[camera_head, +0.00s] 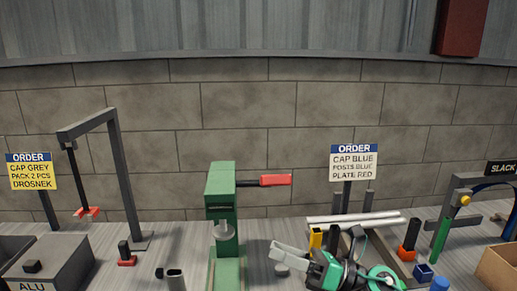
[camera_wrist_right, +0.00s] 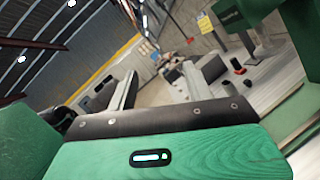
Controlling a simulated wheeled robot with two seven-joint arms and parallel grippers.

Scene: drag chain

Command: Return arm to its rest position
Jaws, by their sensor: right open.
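My right gripper (camera_head: 303,260) is low in the head view, just right of the green press (camera_head: 221,205). It is open, with no object seen between its fingers. It is tilted, and a pale grey finger points left towards the press. Its arm comes in from the lower right, over the front of a dark tray (camera_head: 383,250). In the right wrist view, a green housing with a dark edge fills the lower part, and the green press (camera_wrist_right: 245,12) shows at the upper right. My left gripper is not in view.
A grey gantry (camera_head: 121,180) with a red-ended hanging tool stands at left, near the ALU bin (camera_head: 62,262). Pale bars (camera_head: 355,221) lie across the back of the tray. A grey frame (camera_head: 447,215) and a cardboard box (camera_head: 498,265) are at right.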

